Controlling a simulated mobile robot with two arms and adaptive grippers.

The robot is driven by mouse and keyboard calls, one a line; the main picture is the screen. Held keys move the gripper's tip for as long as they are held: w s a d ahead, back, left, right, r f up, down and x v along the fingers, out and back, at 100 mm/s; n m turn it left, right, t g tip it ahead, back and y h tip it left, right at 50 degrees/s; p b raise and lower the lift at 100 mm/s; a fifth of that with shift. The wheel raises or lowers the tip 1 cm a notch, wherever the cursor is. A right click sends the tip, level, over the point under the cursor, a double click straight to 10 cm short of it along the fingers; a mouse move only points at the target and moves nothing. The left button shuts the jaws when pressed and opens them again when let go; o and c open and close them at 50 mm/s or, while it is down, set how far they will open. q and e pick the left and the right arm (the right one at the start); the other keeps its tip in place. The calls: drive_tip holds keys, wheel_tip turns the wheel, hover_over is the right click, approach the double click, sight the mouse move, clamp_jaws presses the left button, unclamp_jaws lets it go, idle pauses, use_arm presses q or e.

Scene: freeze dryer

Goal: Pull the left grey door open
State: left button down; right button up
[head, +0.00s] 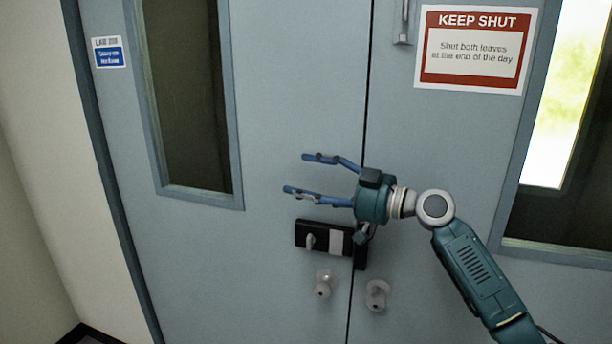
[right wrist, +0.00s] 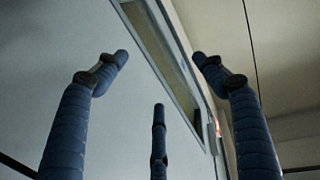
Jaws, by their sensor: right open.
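The left grey door (head: 270,90) stands in line with the right leaf (head: 440,150), with a narrow dark seam between them; it looks shut. It carries a tall narrow window (head: 190,90), a black lock plate with a small lever (head: 310,241) and a round knob (head: 323,284) near the seam. My right gripper (head: 300,174) is open and empty, in front of the left door just above the lock plate, fingers pointing left. In the right wrist view its blue fingers (right wrist: 158,125) are spread with nothing between them, and the door surface (right wrist: 40,60) fills the left side. My left gripper is not in view.
The right leaf has a second knob (head: 377,294), a red and white KEEP SHUT sign (head: 473,50), a bolt (head: 404,25) and a bright window (head: 565,100). A small blue and white sign (head: 109,52) is at upper left. A pale wall (head: 50,170) borders the frame's left side.

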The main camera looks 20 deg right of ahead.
drive_tip(key=shift+w+a, duration=0.1)
drive_tip(key=shift+w, duration=0.05)
drive_tip(key=shift+c, duration=0.6)
clamp_jaws()
drive_tip(key=shift+o, duration=0.6)
unclamp_jaws()
drive_tip(key=v, duration=1.2)
